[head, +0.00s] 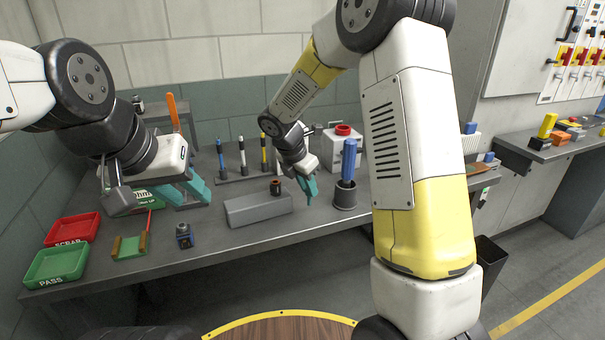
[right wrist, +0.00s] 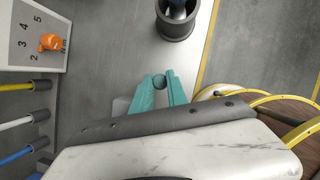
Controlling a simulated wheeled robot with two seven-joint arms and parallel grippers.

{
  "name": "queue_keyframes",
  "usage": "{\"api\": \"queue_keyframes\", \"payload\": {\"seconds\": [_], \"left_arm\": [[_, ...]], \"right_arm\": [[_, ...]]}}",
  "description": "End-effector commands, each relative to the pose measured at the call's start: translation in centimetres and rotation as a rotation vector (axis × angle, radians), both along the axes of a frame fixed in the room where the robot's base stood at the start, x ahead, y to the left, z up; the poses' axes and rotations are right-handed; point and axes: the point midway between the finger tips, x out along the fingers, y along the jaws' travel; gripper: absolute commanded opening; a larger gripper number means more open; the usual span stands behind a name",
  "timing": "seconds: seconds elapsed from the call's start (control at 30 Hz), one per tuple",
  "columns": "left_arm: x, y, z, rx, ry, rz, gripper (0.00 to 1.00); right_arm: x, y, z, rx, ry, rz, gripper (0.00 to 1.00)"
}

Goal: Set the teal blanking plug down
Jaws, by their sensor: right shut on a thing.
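My right gripper (head: 308,188) is low over the bench, between a long grey block and a dark cup. In the head view I cannot make out the plug. Whether it touches the bench is unclear. My left gripper (head: 192,195) hangs above the left part of the bench, with its teal fingers apart and nothing visible between them.
The grey block (head: 258,208) has a small dark, orange-topped part (head: 276,187) at its back edge. The dark cup (head: 345,196) holds a blue-handled tool (head: 348,160). A red tray (head: 73,229), green tray (head: 57,266) and small blue-black part (head: 184,235) lie left. Bare bench surrounds the cup.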

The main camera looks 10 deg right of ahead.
Motion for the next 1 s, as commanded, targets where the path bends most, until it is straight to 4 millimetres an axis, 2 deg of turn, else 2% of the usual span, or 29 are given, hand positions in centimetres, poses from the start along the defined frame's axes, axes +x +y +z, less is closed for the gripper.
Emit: {"api": "queue_keyframes", "payload": {"seconds": [0.2,0.63,1.0], "left_arm": [[0.0,0.0,0.0,0.0,0.0,0.0,0.36],[0.0,0.0,0.0,0.0,0.0,0.0,0.36],[0.0,0.0,0.0,0.0,0.0,0.0,0.36]], "right_arm": [[0.0,0.0,-0.8,0.002,0.0,-0.001,0.0],[0.0,0.0,-1.0,0.001,0.001,0.0,0.0],[0.0,0.0,-2.3,0.001,-0.001,0.0,0.0]]}}
